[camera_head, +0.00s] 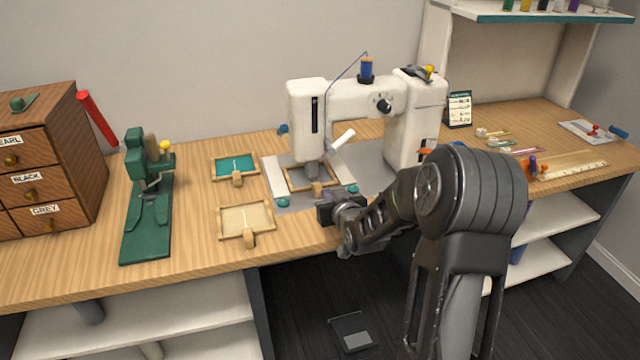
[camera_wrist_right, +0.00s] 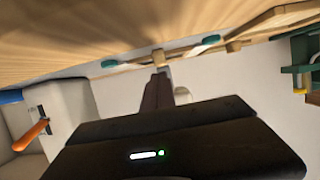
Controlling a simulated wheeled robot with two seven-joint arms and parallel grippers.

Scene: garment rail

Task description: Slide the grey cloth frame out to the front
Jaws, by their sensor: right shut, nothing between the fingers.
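The grey cloth frame (camera_head: 299,182) lies on the sewing machine's bed, under its needle head. It has a wooden rim and a small wooden knob (camera_head: 317,189) at its front, between two teal clamps. My right gripper (camera_head: 321,203) is just in front of this knob, at the table's front side. In the right wrist view the thin fingers (camera_wrist_right: 158,76) are shut and empty, with their tips close to the knob (camera_wrist_right: 158,57). I cannot tell whether they touch it. My left gripper is not in view.
The white sewing machine (camera_head: 417,120) stands over the frame. A teal cloth frame (camera_head: 235,166) and a beige cloth frame (camera_head: 246,219) lie to its left, beside a green press (camera_head: 147,225).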

